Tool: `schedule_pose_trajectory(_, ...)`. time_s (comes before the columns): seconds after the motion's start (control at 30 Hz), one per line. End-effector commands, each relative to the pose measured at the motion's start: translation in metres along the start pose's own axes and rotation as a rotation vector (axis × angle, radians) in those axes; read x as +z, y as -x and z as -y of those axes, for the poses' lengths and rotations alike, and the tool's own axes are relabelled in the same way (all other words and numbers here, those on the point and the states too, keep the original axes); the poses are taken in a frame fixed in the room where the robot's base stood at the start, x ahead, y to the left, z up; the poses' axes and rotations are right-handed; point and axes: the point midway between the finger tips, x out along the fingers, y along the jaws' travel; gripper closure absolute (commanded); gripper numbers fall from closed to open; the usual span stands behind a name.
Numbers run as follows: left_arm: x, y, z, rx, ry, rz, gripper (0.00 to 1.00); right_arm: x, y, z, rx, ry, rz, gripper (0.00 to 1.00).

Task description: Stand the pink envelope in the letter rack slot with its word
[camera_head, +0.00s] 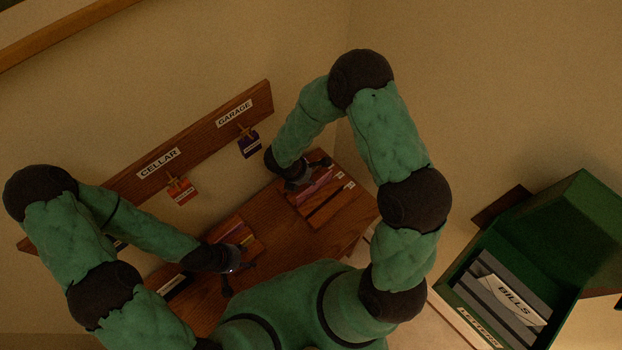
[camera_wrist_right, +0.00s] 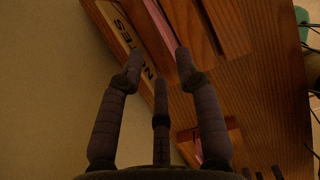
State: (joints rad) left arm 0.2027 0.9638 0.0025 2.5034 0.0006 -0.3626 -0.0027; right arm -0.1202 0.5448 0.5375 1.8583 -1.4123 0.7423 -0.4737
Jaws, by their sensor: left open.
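The wooden letter rack (camera_head: 322,212) stands at the right end of the desk in the head view. A pink edge (camera_head: 314,188), which looks like the pink envelope, shows upright in the rack. In the right wrist view a pink strip (camera_wrist_right: 162,23) runs along a slot beside a label reading NOTES (camera_wrist_right: 133,43). My right gripper (camera_head: 305,181) is over the rack; its fingers (camera_wrist_right: 158,68) are spread, with the strip near one fingertip and no clear grip on it. My left gripper (camera_head: 238,277) is open above the desk's left part. How deep the envelope sits is hidden.
A wall board (camera_head: 205,138) carries CELLAR and GARAGE labels with hanging tags. A smaller wooden holder (camera_head: 237,236) is close to my left gripper. A green box (camera_head: 583,226) at right holds grey dividers and a BILLS card (camera_head: 513,300). The desk's middle (camera_head: 280,232) is clear.

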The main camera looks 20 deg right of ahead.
Motion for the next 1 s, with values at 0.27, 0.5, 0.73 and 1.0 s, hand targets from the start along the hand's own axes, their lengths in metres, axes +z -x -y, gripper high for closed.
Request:
schedule_pose_trajectory(0.27,0.000,0.002,-0.001,0.000,0.000,0.000,0.49,-0.005,0.018,0.005,-0.015,-0.019,-0.022,0.66)
schedule_pose_trajectory(0.5,0.000,0.002,-0.001,0.000,0.000,0.000,0.49,-0.078,0.002,0.069,-0.227,-0.383,-0.329,0.66)
schedule_pose_trajectory(0.73,0.000,0.002,-0.001,0.000,0.000,0.000,0.49,-0.149,0.008,0.105,-0.497,-1.063,-0.605,0.66)
schedule_pose_trajectory(1.0,0.000,0.002,-0.001,0.000,0.000,0.000,0.49,-0.157,-0.008,0.114,-0.649,-1.806,-0.624,0.66)
